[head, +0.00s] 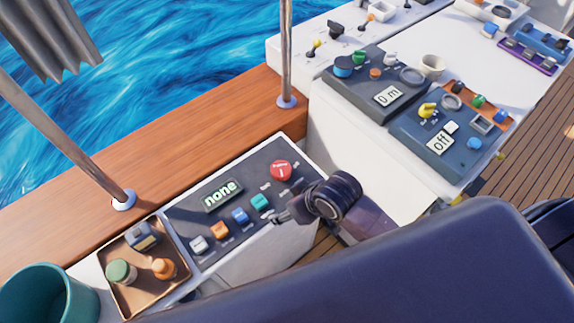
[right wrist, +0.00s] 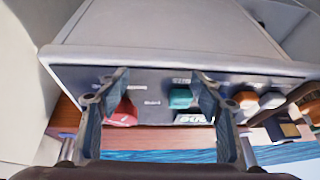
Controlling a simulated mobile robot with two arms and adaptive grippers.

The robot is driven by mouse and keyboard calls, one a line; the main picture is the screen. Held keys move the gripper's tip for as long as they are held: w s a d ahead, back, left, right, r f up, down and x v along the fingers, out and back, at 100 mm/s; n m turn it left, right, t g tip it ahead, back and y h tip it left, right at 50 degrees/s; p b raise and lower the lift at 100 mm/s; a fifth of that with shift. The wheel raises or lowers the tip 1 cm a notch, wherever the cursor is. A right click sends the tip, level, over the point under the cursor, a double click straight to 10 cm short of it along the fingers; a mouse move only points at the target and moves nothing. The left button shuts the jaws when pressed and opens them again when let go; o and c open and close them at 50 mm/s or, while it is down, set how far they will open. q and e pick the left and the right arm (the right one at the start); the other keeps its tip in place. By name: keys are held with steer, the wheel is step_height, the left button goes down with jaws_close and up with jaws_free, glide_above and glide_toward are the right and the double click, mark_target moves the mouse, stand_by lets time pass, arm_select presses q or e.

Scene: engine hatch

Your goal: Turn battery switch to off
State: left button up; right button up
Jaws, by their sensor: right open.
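A round red knob (head: 281,171) with a white mark sits at the far right end of a dark control panel (head: 262,163); its small lettering is unreadable, but it looks like the battery switch. The panel display (head: 222,195) reads "none". My right gripper (head: 282,215) is at the panel's near right edge, by the teal button (head: 260,202), apart from the red knob. In the right wrist view my right gripper (right wrist: 160,79) is open and empty; the red knob (right wrist: 122,115) shows beside its left finger. My left gripper is not in view.
White, orange and blue buttons line the panel's near edge. A brown tray (head: 122,302) with small items is at the left. A navy seat back (head: 430,262) fills the lower right. Another panel (head: 410,130) reads "off". A metal post (head: 286,50) stands behind.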

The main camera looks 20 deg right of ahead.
mark_target(282, 169)
steer(key=shift+n+y, duration=0.4)
steer(key=shift+n, duration=0.3)
steer(key=w+a+r, duration=0.1)
steer(key=w, duration=0.1)
steer(key=w+a+r, duration=0.1)
steer(key=shift+w+a+r, duration=0.15)
steer(key=shift+w+r, duration=0.2)
steer(key=shift+w+r+n, duration=0.5)
steer(key=shift+w+r, duration=0.55)
steer(key=shift+w, duration=0.15)
steer(key=w+d+r+g, duration=0.1)
steer(key=w+d+r, duration=0.2)
steer(key=d, duration=0.3)
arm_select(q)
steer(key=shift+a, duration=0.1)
arm_select(e)
steer(key=shift+h, duration=0.4)
steer(key=shift+x, duration=3.85)
steer(key=shift+w+d, duration=0.1)
steer(key=shift+d, duration=0.05)
steer(key=shift+c, duration=0.2)
steer(key=c, duration=1.1)
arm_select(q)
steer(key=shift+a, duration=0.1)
